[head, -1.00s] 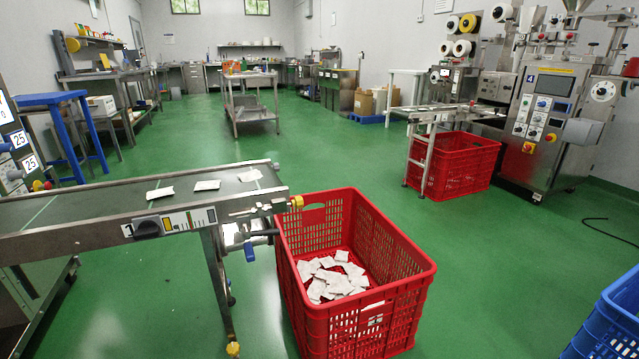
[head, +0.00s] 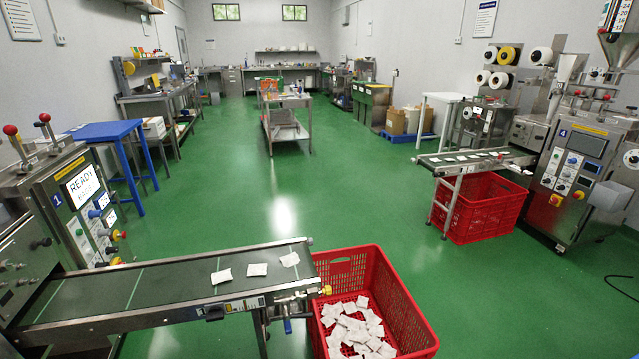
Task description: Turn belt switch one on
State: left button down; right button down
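The near conveyor belt (head: 165,287) runs from the left machine to the red crate, with a few white teabags (head: 257,269) near its right end. Its belt switch (head: 214,312) is a black knob on the side rail, next to a small scale panel (head: 244,305). A "1" marked beside the knob shows in the earlier frame; the knob's setting is too small to tell. The machine marked 1 (head: 72,215) stands at the left with a screen reading READY. Neither of my grippers is in view.
A red crate (head: 398,300) with several teabags (head: 352,325) stands at the belt's right end. Machine 4 (head: 577,170), a second belt (head: 470,160) and another red crate (head: 482,205) are at the right. A blue table (head: 105,131) stands at the left. The middle green floor is clear.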

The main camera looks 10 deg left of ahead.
aim_at(214, 314)
jog(key=u, duration=1.4)
